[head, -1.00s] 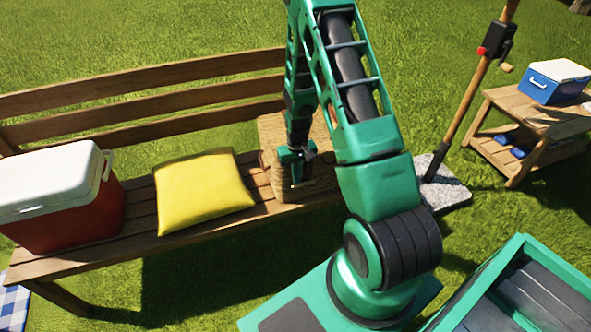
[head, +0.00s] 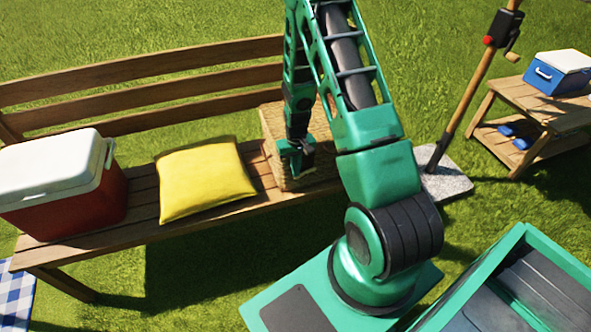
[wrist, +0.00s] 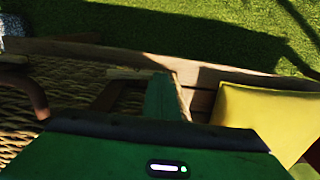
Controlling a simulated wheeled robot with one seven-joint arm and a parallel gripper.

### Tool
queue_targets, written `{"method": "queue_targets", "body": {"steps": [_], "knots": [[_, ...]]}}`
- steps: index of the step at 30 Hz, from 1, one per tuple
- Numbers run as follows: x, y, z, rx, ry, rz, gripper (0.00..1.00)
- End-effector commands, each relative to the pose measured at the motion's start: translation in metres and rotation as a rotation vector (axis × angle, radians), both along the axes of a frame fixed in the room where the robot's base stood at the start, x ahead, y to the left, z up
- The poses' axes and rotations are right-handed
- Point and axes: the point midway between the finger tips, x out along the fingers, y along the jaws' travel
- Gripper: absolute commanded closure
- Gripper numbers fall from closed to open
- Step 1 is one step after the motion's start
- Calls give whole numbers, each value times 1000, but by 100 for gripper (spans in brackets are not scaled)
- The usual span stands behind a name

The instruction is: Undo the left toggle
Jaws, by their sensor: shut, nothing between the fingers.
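A wicker basket (head: 275,122) stands on the bench, partly hidden behind my arm. In the wrist view its woven side (wrist: 75,75) fills the left, with a brown curved strap or handle (wrist: 35,90) and a pale wooden edge beside my finger. I cannot make out the left toggle clearly in either view. My gripper (head: 299,172) is at the front of the basket, pointing down; it also shows in the wrist view (wrist: 161,92) as a green finger. It is shut and holds nothing. I cannot tell whether it touches the basket.
A yellow cushion (head: 205,180) lies on the wooden bench (head: 150,222) left of the basket, with a red and white cooler (head: 75,205) further left. A pole in a stone base (head: 447,183) stands right. A small table (head: 525,105) carries a blue cooler (head: 557,76).

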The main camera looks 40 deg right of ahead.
Motion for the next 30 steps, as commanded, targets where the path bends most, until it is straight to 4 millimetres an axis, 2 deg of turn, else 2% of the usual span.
{"method": "queue_targets", "body": {"steps": [15, 26, 30], "knots": [[0, -1, 15, -1, 1, 0, 100], [0, -1, 17, -1, 0, 0, 100], [1, -1, 28, -2, -2, 0, 100]]}}
